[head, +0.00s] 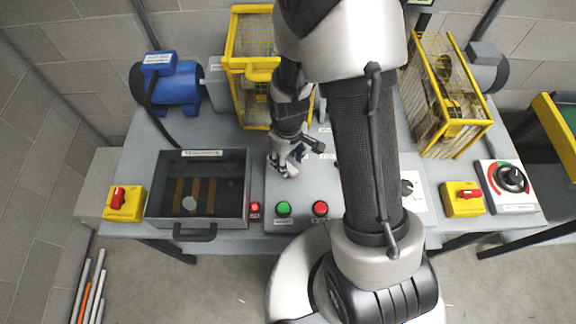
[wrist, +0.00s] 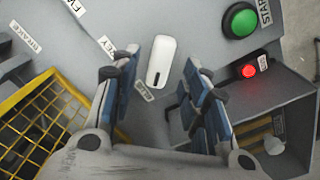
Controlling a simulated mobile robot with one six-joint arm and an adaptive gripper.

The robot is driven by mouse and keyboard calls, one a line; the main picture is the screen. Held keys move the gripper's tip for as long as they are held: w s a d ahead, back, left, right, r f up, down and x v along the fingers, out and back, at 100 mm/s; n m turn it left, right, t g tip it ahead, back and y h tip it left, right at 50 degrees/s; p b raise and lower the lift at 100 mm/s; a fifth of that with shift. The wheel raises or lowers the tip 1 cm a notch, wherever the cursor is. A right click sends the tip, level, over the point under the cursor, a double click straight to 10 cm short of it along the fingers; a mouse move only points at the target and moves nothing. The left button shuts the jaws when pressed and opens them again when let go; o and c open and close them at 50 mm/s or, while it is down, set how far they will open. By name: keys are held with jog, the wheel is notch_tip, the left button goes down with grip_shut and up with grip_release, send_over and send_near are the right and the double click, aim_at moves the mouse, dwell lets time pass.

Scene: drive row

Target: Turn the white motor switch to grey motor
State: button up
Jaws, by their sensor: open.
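The white motor switch (wrist: 160,60) is a rounded white lever on the grey panel in the wrist view. Its lower end points toward a small label (wrist: 145,92) that seems to read BLUE; another label (wrist: 106,44), not clearly legible, lies to its upper left. My gripper (wrist: 165,78) is open, with one finger on each side of the switch; I cannot tell if either touches it. In the head view my gripper (head: 284,168) is over the panel and hides the switch. The grey motor (head: 488,70) stands at the back right, the blue motor (head: 178,82) at the back left.
A green button (head: 283,209) and a red button (head: 320,208) are at the panel front. A dark lidded box (head: 204,160) stands left of the panel. Yellow cages (head: 250,40) and (head: 447,95) stand behind and right. My arm covers the middle right of the bench.

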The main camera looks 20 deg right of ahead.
jog(key=shift+f+b, duration=0.3)
jog(key=shift+f, duration=1.25)
grip_shut()
